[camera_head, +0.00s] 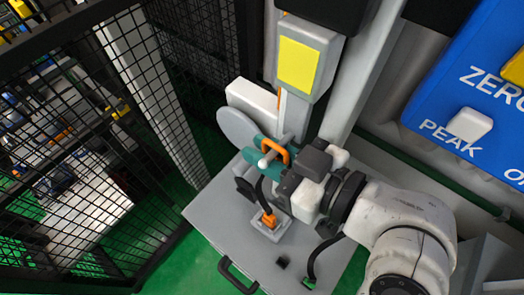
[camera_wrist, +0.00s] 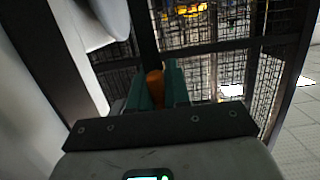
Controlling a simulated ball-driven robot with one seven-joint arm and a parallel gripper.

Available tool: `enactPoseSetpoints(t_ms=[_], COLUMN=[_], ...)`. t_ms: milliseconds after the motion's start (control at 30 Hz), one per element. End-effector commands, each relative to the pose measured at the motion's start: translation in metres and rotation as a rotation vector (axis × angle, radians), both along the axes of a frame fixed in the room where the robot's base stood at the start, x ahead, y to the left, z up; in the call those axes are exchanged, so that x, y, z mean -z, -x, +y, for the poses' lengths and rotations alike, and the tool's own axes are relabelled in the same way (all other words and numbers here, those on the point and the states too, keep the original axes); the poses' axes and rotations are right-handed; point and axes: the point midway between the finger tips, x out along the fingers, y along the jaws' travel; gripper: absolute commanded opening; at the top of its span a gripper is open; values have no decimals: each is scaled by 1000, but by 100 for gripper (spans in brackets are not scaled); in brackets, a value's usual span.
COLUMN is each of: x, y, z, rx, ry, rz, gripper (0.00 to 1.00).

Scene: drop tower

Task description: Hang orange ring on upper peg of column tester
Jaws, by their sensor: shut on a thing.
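The column tester (camera_head: 312,45) is a grey upright unit with a yellow panel, standing on a grey base. A pale peg (camera_head: 265,161) sticks out from its column toward the camera. The orange ring (camera_head: 276,148) is at this peg, with its visible part arching above and to the right of it; I cannot tell whether it is around the peg. My gripper (camera_head: 262,158) has teal fingers and comes in from the right. In the wrist view the fingers are shut on the orange ring (camera_wrist: 154,88), which shows as a short orange piece between them. The fingers hide part of the ring.
An orange part (camera_head: 268,220) sits in a small pale holder on the grey base (camera_head: 215,205) below. A round grey disc (camera_head: 236,132) stands left of the column. Black mesh fencing (camera_head: 75,130) is at left, and a blue panel (camera_head: 470,100) at right.

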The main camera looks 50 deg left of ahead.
Motion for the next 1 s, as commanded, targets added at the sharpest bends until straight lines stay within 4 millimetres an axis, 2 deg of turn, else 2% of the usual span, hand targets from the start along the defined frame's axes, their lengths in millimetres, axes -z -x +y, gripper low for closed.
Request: enactPoseSetpoints(t_ms=[1000], x=[8], y=[-2], z=[0], rx=[0], ry=[2], rz=[1], gripper=[8])
